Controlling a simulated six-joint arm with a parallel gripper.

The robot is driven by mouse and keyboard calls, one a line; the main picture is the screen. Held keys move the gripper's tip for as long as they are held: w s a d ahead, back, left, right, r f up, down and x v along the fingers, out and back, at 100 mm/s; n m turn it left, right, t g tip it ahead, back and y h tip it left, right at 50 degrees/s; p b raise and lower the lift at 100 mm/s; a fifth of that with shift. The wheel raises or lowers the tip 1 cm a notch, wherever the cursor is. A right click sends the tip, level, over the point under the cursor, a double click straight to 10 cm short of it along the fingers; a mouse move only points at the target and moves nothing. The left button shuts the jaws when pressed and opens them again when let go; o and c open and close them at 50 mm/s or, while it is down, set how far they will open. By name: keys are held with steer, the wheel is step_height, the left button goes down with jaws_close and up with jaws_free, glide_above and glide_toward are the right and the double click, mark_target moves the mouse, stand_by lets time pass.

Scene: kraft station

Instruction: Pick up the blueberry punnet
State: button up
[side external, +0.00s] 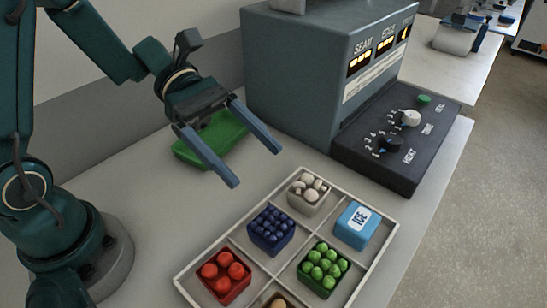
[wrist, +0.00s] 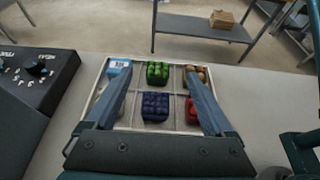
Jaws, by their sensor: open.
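The blueberry punnet (side external: 271,230) is a dark blue square tub heaped with round berries. It sits in a compartment of the white divided tray (side external: 374,273), between the tomato and mushroom punnets. In the wrist view the blueberry punnet (wrist: 156,106) lies between my two fingers, farther out than the gripper body. My gripper (side external: 254,168) is open and empty, its blue fingers spread wide above the table, up and behind the tray. It also shows in the wrist view (wrist: 160,80). Nothing touches the blueberry punnet from the gripper.
The tray also holds red tomatoes (side external: 223,277), white mushrooms (side external: 308,193), green fruit (side external: 323,270), a blue ICE box (side external: 356,225) and a brown-topped punnet (side external: 277,300). A green tray (side external: 211,140) lies beneath my gripper. A grey sealing machine (side external: 300,75) with a control panel (side external: 395,145) stands behind.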

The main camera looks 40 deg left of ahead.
mark_target(258, 216)
step_height(258, 216, down, 12)
steer(key=shift+f, duration=0.1)
steer(key=shift+x, duration=2.5)
steer(key=c, duration=1.2)
steer(key=shift+o, duration=0.2)
